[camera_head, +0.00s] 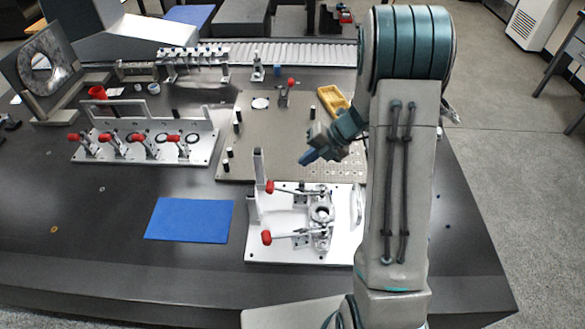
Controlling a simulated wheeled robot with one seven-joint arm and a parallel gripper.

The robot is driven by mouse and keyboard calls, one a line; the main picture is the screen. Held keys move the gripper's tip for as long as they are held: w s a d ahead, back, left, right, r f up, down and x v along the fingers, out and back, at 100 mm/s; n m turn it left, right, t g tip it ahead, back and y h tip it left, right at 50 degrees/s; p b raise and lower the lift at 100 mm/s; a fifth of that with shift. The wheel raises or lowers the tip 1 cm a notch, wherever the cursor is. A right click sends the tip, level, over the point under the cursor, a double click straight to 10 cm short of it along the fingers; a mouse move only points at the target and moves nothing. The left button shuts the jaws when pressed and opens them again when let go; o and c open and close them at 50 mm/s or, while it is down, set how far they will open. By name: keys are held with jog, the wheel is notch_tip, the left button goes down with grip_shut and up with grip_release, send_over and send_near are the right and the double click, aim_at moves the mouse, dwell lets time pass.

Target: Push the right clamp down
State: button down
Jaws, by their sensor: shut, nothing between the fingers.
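A white fixture plate (262,254) lies near the front of the dark table. It carries two toggle clamps with red-tipped handles, one farther back (270,187) and one nearer the front (267,237). Both handles point left and look roughly level. I cannot tell which of them is the right clamp. A metal ring part (321,213) sits between the clamp arms. My gripper (304,158) is shut and empty, above and behind the rear clamp, pointing left and down. It appears apart from both clamps. My arm hides the fixture's right edge.
An upright post (258,172) stands at the fixture's left rear. A perforated plate (270,140) with pegs and a yellow tray (332,101) lies behind. Another white plate (140,160) holds several red-handled clamps at left. A blue mat (190,220) lies left of the fixture.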

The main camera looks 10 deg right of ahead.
aim_at(272, 185)
jog(key=x, duration=1.3)
jog(key=shift+s+p, duration=0.1)
jog(key=shift+p, duration=0.25)
